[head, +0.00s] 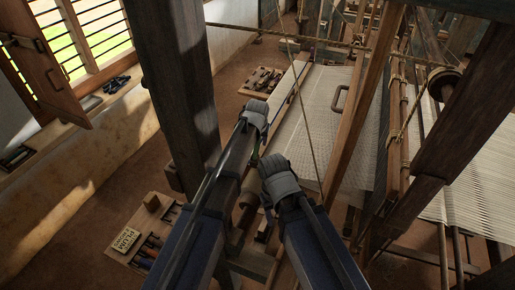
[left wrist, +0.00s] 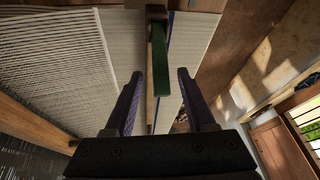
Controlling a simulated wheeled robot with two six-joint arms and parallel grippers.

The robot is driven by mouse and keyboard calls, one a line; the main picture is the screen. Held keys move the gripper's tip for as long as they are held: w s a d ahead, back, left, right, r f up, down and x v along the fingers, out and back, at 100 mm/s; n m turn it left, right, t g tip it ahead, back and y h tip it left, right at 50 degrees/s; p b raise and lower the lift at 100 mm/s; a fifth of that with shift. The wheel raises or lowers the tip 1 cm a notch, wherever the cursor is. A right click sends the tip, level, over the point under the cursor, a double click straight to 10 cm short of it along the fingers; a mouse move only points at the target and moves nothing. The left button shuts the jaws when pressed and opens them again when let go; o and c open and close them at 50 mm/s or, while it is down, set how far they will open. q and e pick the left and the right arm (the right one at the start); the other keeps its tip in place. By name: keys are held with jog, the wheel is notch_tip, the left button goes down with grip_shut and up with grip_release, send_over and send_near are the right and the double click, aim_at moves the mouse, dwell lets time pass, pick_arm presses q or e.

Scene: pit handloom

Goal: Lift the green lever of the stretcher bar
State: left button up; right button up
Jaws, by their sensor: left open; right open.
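The green lever (left wrist: 160,62) shows in the left wrist view, hanging from a dark block (left wrist: 156,12) at the top middle. It lies in line with the gap between the two fingers of my left gripper (left wrist: 160,76), which are open with space on both sides of it. A pale wooden bar (left wrist: 151,100) runs behind the lever. In the head view my left gripper (head: 256,112) is over the near end of the cloth, and a bit of green (head: 256,152) shows just below it. My right gripper (head: 278,172) is lower and to the right, open and apart from the lever.
White cloth (head: 322,105) lies on the loom, with wooden posts and beams (head: 350,110) to its right. A thick dark post (head: 178,80) stands left of my arms. A cord (head: 302,100) hangs near my right gripper. A tool tray (head: 262,80) lies on the floor beyond.

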aim_at(257, 147)
pick_arm(q)
jog(key=b+x, duration=0.2)
jog(key=x, duration=0.1)
jog(key=shift+f, duration=0.1)
pick_arm(e)
notch_tip(257, 147, down, 3)
jog(key=shift+r, duration=0.1)
pick_arm(q)
jog(key=shift+c, duration=0.3)
grip_shut()
dwell(0.8)
